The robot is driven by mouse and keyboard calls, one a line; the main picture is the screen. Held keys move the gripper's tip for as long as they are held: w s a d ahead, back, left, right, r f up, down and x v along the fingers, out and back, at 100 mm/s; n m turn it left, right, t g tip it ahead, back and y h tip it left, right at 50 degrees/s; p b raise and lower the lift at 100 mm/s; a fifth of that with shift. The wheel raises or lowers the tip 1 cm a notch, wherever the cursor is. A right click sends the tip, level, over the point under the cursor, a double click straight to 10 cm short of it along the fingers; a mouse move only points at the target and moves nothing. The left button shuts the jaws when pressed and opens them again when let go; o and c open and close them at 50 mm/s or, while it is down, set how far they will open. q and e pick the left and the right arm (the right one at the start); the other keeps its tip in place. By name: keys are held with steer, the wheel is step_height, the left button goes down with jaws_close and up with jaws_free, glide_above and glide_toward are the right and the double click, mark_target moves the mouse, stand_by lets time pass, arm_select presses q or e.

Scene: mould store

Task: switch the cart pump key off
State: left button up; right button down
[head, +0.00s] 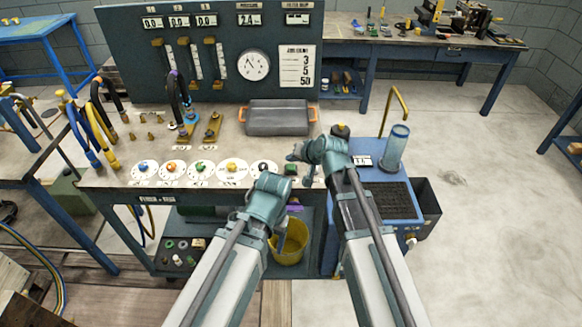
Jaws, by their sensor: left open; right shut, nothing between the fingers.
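The blue cart (367,177) stands at the right end of the bench, with a clear bluish cylinder (396,148) and a dark grille on top. A small dark-and-yellow knob (341,130) shows just behind my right wrist; I cannot tell whether it is the pump key or how it is turned. My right arm covers part of the cart's left side. My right gripper (296,153) is shut and empty, pointing left over the bench's right end. My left gripper (272,181) is lower, open and empty, in front of the bench's front edge by the dials.
The bench holds a row of white dials (201,171), a grey tray (277,118) with orange handles and a blue gauge panel (220,75). A yellow bucket (290,245) stands below. The cart has a yellow handle (397,102).

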mark_target(292, 169)
step_height(292, 169, up, 6)
steer(key=p, duration=0.5)
steer(key=s+d+f+n+g+h, duration=0.2)
steer(key=s, duration=0.6)
steer(key=s+d+f+n+g+h, duration=0.1)
steer(key=s+f+g+h, duration=0.1)
steer(key=s, duration=0.7)
steer(key=s+d+f+n+g+h, duration=0.2)
steer(key=s+g, duration=0.1)
steer(key=s, duration=0.5)
steer(key=shift+s+d+f+n+g+h, duration=0.3)
steer(key=shift+s+f+g+h, duration=0.05)
steer(key=shift+g+h, duration=0.05)
